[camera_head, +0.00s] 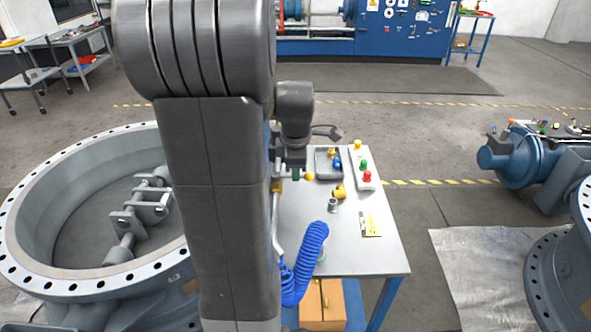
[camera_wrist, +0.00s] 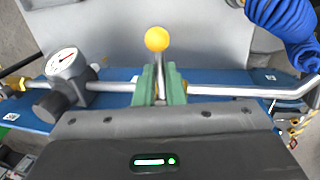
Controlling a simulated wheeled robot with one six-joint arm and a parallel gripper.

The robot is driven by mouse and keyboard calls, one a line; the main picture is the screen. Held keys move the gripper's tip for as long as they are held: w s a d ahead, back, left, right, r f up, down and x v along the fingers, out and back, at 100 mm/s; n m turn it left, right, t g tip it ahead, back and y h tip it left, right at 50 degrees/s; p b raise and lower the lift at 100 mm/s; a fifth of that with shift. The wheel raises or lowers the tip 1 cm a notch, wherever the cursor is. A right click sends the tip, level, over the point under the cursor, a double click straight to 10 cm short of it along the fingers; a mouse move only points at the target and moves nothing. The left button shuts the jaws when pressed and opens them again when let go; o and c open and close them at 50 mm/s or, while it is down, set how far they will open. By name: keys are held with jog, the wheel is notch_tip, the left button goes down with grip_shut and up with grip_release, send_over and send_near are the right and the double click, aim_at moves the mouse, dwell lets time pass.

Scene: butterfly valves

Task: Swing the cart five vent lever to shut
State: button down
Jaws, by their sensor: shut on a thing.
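The vent lever (camera_wrist: 157,39) is a metal stem with a yellow ball knob. In the wrist view it stands between the green fingertips of my gripper (camera_wrist: 160,82), which is shut on its stem below the knob. The stem's base is hidden behind the fingers. In the head view the yellow knob (camera_head: 308,176) shows just right of my gripper (camera_head: 294,175), at the left edge of the grey-topped cart (camera_head: 355,259). Arm links hide much of the valve there. A silver pipe (camera_wrist: 215,90) runs across both sides of the fingers. No cart number is readable.
A pressure gauge (camera_wrist: 65,62) sits left of the fingers. A blue coiled hose (camera_head: 311,245) hangs at the cart's near left. The cart top holds a tray (camera_head: 323,171), small fittings and a button strip (camera_head: 361,176). A large flanged ring (camera_head: 22,262) stands at left.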

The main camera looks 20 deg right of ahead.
jog(key=shift+w+r, duration=0.1)
dwell(0.4)
jog(key=c, duration=1.5)
grip_release()
notch_tip(320, 180, up, 13)
jog(key=s, duration=0.2)
jog(key=shift+s+a+r+b, duration=0.2)
jog(key=shift+s+a+b, duration=0.15)
jog(key=shift+b, duration=0.05)
jog(key=shift+f, duration=0.1)
jog(key=w+f, duration=0.1)
jog(key=f, duration=0.8)
jog(key=w+f+p, duration=0.1)
jog(key=f, duration=0.3)
jog(key=shift+w+d+f, duration=0.25)
jog(key=shift+w+d, duration=0.05)
jog(key=shift+d, duration=0.05)
jog(key=shift+r, duration=0.1)
